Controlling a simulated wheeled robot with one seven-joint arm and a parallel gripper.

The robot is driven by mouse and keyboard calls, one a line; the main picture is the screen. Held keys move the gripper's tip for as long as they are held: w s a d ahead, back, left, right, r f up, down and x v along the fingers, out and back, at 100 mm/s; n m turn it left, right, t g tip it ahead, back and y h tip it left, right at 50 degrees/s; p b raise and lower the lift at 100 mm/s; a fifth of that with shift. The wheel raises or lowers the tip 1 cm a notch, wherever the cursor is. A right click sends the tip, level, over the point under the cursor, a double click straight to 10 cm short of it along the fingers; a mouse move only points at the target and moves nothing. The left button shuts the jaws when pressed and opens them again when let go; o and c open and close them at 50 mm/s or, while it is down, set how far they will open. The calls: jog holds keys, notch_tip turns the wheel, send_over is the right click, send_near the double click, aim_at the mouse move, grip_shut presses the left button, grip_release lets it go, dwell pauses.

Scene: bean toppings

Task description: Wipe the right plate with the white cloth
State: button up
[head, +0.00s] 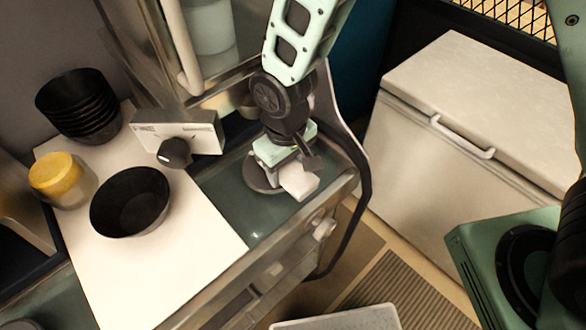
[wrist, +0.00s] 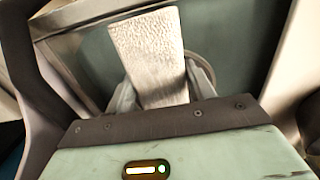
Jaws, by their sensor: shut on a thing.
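My gripper (head: 284,168) is over the right part of the counter, shut on the white cloth (head: 300,182). The cloth shows as a pale, textured block between the fingers in the wrist view (wrist: 150,55). A dark round plate (head: 257,184) lies on the green-grey surface just under and to the left of the cloth. The gripper and cloth hide much of the plate. Part of its rim shows beside the cloth in the wrist view (wrist: 203,68). I cannot tell whether the cloth touches the plate.
A white board (head: 190,255) to the left holds a black bowl (head: 130,202), a yellow-lidded jar (head: 60,180) and stacked black bowls (head: 78,105). A box with a dark knob (head: 175,152) stands behind. A white chest freezer (head: 455,150) is at right, past the counter edge.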

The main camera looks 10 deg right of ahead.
jog(key=shift+w+a+f, duration=0.1)
jog(key=shift+w+f, duration=0.05)
jog(key=shift+w, duration=0.3)
jog(key=shift+s+f, duration=0.15)
jog(key=shift+f, duration=0.05)
dwell(0.5)
